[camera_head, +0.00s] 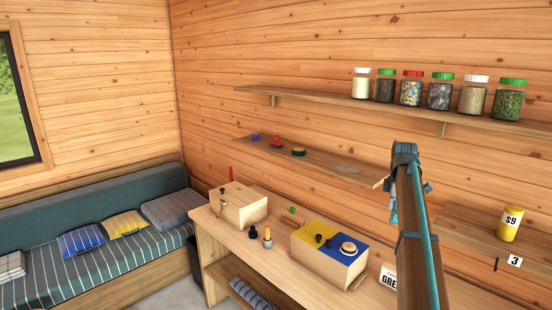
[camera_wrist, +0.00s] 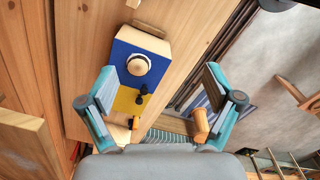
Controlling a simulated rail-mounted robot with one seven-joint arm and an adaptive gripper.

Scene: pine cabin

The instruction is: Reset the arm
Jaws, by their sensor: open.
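My arm (camera_head: 416,235) rises at the right of the head view, over the wooden table. My gripper (camera_wrist: 160,78) shows in the wrist view with its two teal fingers spread wide. I see nothing held between them. Below it is the wooden box with a blue and yellow top (camera_wrist: 127,48). A round bun-like thing (camera_wrist: 139,65) sits on the blue part and dark pieces (camera_wrist: 141,97) on the yellow. The same box (camera_head: 318,262) stands on the table in the head view. An orange-tan shape (camera_wrist: 201,124) shows by the right finger; I cannot tell what it is.
A pale wooden box (camera_head: 238,207) stands at the table's left, with an orange bottle (camera_head: 267,236) beside a dark one. A shelf (camera_head: 300,100) holds several jars. A lower shelf (camera_head: 330,167) holds small things. A yellow can (camera_head: 509,224) stands at right.

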